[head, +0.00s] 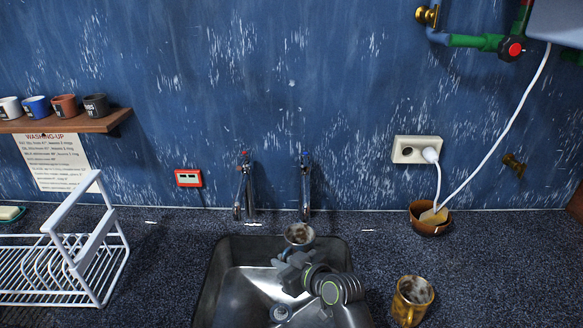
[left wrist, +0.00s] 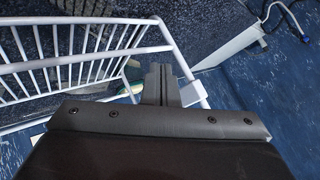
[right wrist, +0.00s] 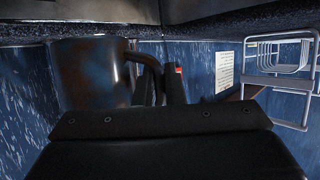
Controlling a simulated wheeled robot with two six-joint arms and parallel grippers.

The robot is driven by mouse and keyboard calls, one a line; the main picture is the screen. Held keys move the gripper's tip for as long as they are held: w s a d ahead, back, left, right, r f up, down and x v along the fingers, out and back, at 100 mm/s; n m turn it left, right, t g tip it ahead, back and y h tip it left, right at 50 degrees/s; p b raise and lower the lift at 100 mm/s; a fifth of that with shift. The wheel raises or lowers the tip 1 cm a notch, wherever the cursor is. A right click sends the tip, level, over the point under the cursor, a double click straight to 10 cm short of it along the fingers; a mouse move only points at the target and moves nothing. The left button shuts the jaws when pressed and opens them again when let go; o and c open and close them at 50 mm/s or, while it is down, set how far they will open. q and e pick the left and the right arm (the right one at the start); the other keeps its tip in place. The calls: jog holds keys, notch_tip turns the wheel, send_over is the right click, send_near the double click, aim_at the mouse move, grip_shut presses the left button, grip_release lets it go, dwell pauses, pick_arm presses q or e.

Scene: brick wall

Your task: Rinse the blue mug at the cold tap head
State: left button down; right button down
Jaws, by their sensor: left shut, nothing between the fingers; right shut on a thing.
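My right gripper (head: 292,262) is shut on the handle of a dark blue mug (head: 299,234) with brown stains, held upright over the back of the sink. The mug shows large in the right wrist view (right wrist: 92,78), its handle (right wrist: 146,62) at the fingers. The blue-marked cold tap (head: 305,185) stands just behind and above the mug; I cannot tell whether the mug is right under its outlet. No water shows. The red-marked tap (head: 243,185) stands to its left. My left gripper (left wrist: 160,84) is shut and empty near the white dish rack (left wrist: 90,62).
The steel sink (head: 228,290) lies below my right arm. A stained yellow mug (head: 412,300) stands right of it. A brown bowl (head: 430,222) sits under the socket (head: 416,149). The rack (head: 112,262) is at left. Several mugs stand on a wall shelf (head: 75,123).

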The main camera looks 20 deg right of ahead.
pick_arm(q)
jog(key=w+d+r+t+h, duration=0.2)
jog(key=w+d+r+t, duration=0.2)
jog(key=w+d+r, duration=0.7)
jog(key=w+d+r+t+h, duration=0.1)
jog(key=w+d+r+t, duration=0.4)
jog(key=d+r, duration=0.6)
jog(key=d+r+m+t+h, duration=0.1)
jog(key=d+r+t+h, duration=0.15)
jog(key=d+r, duration=0.55)
jog(key=w+d+r+t+h, duration=0.1)
jog(key=d+r+h, duration=0.3)
jog(key=d, duration=0.7)
jog(key=d+r+m+t+h, duration=0.1)
jog(key=d+r+h, duration=0.1)
jog(key=d+r, duration=0.65)
jog(key=n+g+h, duration=0.4)
jog(key=g+h, duration=0.6)
jog(key=g, duration=0.3)
send_near(306, 164)
jog(key=w+d+f, duration=0.2)
jog(key=w+d, duration=0.2)
jog(key=d, duration=0.1)
